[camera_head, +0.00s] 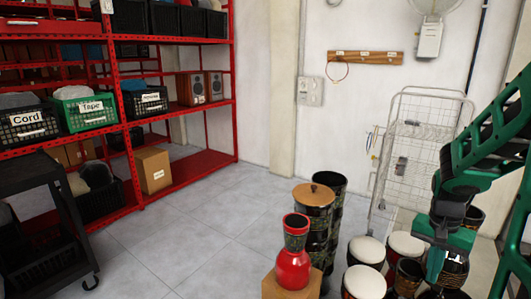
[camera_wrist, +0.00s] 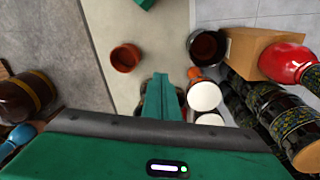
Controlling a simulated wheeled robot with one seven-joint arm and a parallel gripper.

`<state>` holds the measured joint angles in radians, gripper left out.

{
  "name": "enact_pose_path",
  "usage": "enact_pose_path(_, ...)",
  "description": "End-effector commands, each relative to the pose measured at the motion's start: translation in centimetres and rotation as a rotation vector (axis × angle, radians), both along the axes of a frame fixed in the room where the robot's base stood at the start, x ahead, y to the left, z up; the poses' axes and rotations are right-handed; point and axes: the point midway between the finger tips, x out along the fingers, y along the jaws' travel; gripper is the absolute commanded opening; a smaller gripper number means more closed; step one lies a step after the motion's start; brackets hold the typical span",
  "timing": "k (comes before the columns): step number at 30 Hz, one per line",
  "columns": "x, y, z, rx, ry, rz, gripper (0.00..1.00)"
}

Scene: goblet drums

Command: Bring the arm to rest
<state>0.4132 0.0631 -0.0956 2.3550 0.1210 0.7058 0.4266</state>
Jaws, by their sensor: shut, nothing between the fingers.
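My green arm comes in from the right edge in the head view. My gripper (camera_head: 436,268) hangs pointing down over the group of drums at the lower right. In the wrist view my gripper (camera_wrist: 163,85) shows as green fingers together, with nothing between them. A red goblet drum (camera_head: 293,266) stands upright on a cardboard box (camera_head: 284,290), apart from my gripper. White-topped drums (camera_head: 366,250) stand on the floor near my gripper; two white tops (camera_wrist: 204,96) show just right of the fingers in the wrist view. Some drums are partly hidden behind my arm.
Stacked dark patterned drums, topped by a brown lid (camera_head: 314,194), stand behind the red drum. A wire rack (camera_head: 412,150) stands against the back wall. Red shelving (camera_head: 236,90) and a black cart (camera_head: 35,165) are at left. The grey floor (camera_head: 190,235) between is clear.

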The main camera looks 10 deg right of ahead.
Motion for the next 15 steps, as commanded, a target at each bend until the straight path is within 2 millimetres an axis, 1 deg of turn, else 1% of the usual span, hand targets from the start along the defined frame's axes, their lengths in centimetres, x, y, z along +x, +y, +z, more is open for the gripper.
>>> enact_pose_path(1, -1.0, 0.8, 1.3, 0.0, -0.006, 0.034, 0.0)
enact_pose_path(6, -4.7, 3.4, 4.5, 0.02, -0.004, 0.148, 0.0)
enact_pose_path(12, -9.3, 6.5, 7.0, 0.056, -0.011, 0.289, 0.0)
enact_pose_path(15, -11.4, 7.8, 7.8, 0.077, -0.015, 0.353, 0.0)
